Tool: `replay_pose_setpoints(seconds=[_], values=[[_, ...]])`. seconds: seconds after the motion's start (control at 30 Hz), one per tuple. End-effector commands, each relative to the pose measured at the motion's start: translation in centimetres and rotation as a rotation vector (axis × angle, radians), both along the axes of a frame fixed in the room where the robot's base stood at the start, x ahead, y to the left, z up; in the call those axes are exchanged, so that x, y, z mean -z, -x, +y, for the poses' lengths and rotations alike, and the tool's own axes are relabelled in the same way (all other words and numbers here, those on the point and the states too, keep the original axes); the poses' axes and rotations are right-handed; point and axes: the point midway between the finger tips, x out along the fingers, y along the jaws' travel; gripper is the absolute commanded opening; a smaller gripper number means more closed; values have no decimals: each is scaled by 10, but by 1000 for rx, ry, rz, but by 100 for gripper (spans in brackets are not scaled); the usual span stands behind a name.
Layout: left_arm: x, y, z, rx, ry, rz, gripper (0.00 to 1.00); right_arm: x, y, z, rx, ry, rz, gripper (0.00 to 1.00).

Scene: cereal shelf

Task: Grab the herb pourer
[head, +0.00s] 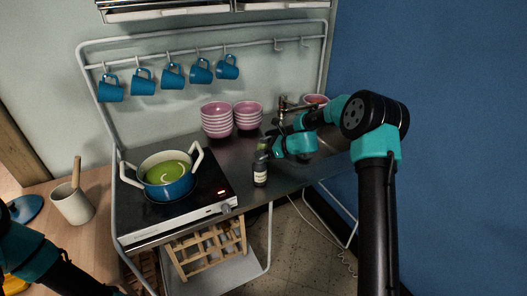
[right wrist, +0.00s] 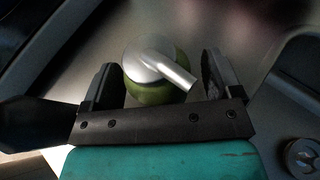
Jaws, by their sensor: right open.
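The herb pourer, a green bottle with a silver top and spout (right wrist: 160,65), stands between the fingers of my right gripper (right wrist: 160,88) in the right wrist view. The fingers are open on either side of it, with a gap to the right finger. Contact with the left finger is hard to tell. In the head view my right gripper (head: 268,147) is low over the counter, pointing left, and the pourer is mostly hidden there. Of my left arm only links show at the lower left; its gripper is out of view.
A dark labelled bottle (head: 260,174) stands close on the near side of my right gripper. Pink striped bowls (head: 217,122) are stacked behind. A blue pot (head: 168,186) sits on the cooktop (head: 212,195) to the left. A tap (head: 284,103) and sink are at the back right.

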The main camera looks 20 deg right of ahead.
Motion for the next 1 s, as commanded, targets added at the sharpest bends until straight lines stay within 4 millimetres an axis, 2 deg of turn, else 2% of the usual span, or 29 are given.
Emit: replay_pose_setpoints(seconds=[0.47, 1.0], values=[[0, 0, 0, 0, 0, 0, 43, 0, -1, 1, 0, 0, 0, 84], [0, 0, 0, 0, 0, 0, 43, 0, -1, 1, 0, 1, -1, 34]])
